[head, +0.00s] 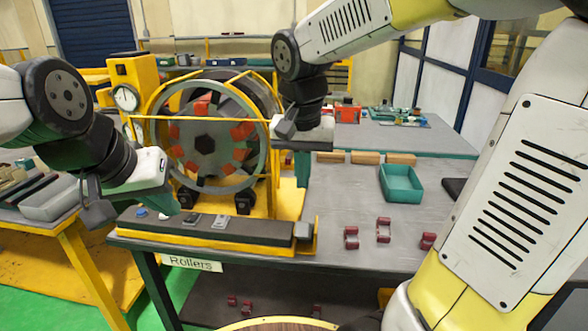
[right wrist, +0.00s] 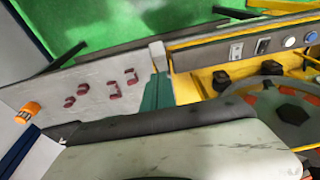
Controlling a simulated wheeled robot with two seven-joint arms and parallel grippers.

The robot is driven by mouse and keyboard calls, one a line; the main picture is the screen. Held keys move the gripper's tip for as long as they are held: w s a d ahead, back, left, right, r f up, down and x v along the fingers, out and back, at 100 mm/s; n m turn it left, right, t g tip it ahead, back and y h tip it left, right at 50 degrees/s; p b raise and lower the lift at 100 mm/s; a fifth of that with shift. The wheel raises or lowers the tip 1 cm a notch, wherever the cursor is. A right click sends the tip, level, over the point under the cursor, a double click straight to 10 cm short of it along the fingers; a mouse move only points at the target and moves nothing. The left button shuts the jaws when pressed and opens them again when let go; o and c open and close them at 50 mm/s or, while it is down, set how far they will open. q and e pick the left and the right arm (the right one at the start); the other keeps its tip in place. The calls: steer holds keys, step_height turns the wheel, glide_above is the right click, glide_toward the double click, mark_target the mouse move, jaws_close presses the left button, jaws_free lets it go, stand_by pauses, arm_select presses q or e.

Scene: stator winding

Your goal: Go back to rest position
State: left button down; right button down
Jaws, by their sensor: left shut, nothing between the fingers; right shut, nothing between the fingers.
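My left gripper (head: 97,210) hangs at the left of the head view, in front of the left end of the stator machine's control bar. It is shut and empty. My right gripper (head: 286,128) is at the right edge of the round stator (head: 205,143), above the table. It is shut and empty; it appears apart from the stator, though depth is hard to judge. The stator has a grey ring with red-orange coils and stands in a yellow frame.
A grey table (head: 345,240) holds several dark red parts (head: 383,230), a teal tray (head: 401,184) and tan blocks (head: 365,158). The control bar (head: 205,224) runs along its front left. A "Rollers" label (head: 192,264) hangs below. A yellow bench (head: 60,240) stands left.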

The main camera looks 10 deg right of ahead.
steer(key=shift+s+a+r, duration=0.1)
steer(key=shift+s+r, duration=0.25)
steer(key=shift+r, duration=0.25)
steer(key=s+d+n+t+y, duration=0.2)
steer(key=s+d+n+t, duration=0.1)
steer(key=s, duration=0.5)
steer(key=shift+d+r+n+t+y, duration=0.2)
steer(key=shift+d+n+t+y, duration=0.25)
steer(key=shift+d, duration=0.25)
